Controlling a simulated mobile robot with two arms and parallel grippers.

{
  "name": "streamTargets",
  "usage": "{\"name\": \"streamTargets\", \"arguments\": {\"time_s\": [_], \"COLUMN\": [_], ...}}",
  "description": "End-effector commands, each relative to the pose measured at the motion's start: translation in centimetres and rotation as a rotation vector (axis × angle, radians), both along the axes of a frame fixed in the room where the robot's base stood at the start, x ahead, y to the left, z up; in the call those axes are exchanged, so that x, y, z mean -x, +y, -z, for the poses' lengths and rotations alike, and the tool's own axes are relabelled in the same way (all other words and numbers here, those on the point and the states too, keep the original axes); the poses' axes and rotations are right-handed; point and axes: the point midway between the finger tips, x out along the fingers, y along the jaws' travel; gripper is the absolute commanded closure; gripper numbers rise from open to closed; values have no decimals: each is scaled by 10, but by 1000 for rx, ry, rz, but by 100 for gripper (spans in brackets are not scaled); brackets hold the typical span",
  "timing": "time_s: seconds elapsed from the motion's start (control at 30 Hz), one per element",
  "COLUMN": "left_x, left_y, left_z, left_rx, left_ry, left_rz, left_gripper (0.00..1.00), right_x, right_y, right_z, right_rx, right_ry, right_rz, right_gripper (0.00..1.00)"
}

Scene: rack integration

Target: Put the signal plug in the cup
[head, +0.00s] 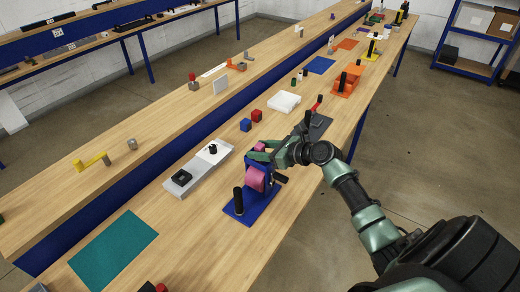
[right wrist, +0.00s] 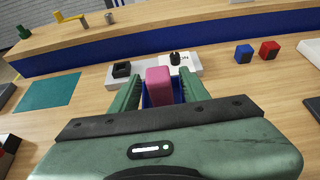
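A small black plug-like piece (head: 212,149) stands on the far part of a pale grey tray (head: 198,170); it also shows in the right wrist view (right wrist: 176,58). A black square holder with an opening (head: 181,178) sits at the tray's near end and shows in the right wrist view (right wrist: 122,69). Which pieces are the signal plug and the cup is not certain. My right gripper (head: 264,152) is above the blue fixture. In the right wrist view its green fingers stand apart on both sides of a pink block (right wrist: 159,85), with gaps showing. My left gripper is not in view.
The blue fixture (head: 237,211) has a pink roll (head: 255,180) and black handles. A teal mat (head: 113,249) lies at the near left. Blue (head: 245,125) and red (head: 257,115) cubes and a white box (head: 284,102) stand beyond the tray. Bare wood surrounds the tray.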

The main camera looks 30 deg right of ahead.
Motion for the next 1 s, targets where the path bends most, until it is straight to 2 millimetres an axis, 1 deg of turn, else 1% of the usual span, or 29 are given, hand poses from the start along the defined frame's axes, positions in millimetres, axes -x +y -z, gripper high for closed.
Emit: {"name": "streamTargets", "arguments": {"time_s": [0.23, 0.27, 0.37, 0.6, 0.73, 0.9, 1.0], "left_x": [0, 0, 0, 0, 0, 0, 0], "left_y": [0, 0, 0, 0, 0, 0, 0], "left_z": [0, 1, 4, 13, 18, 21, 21], "left_rx": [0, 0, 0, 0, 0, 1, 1], "left_ry": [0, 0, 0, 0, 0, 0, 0], "left_rz": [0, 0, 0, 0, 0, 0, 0], "left_gripper": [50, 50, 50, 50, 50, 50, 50], "right_x": [0, 3, 15, 59, 81, 97, 102], "right_y": [0, -2, -7, -24, -33, -40, -42], "right_z": [-4, -3, -7, -26, -36, -45, -48], "right_rx": [2, 2, 3, 4, 4, 1, 1], "right_ry": [-1, 0, 1, 2, 3, 1, 1], "right_rz": [-1, 1, 0, -1, -1, 0, -1], "right_gripper": [54, 54, 54, 54, 54, 54, 54]}}
